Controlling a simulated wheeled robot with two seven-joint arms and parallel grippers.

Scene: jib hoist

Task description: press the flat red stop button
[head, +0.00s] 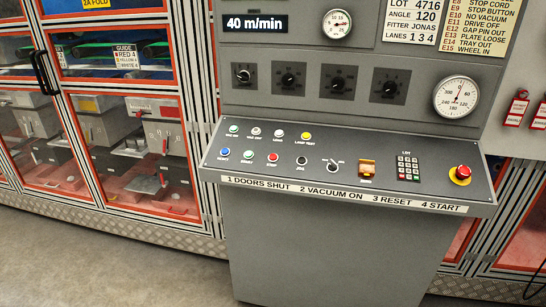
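The flat red stop button (272,157) sits in the lower row of the sloping grey console, left of its middle. A small label below it appears to read STOP. A green button (248,155) is just left of it and a black button (300,160) is to its right. A larger red mushroom button (462,172) on a yellow base stands at the console's right end. Neither of my grippers is in the head view, and nothing covers the stop button.
The console (340,184) also carries a blue button (225,152), a selector switch (333,166), an orange-framed switch (367,168) and a keypad (408,167). An upright panel with knobs and gauges rises behind. Glazed orange-framed doors (130,130) stand at left. The space above the console is clear.

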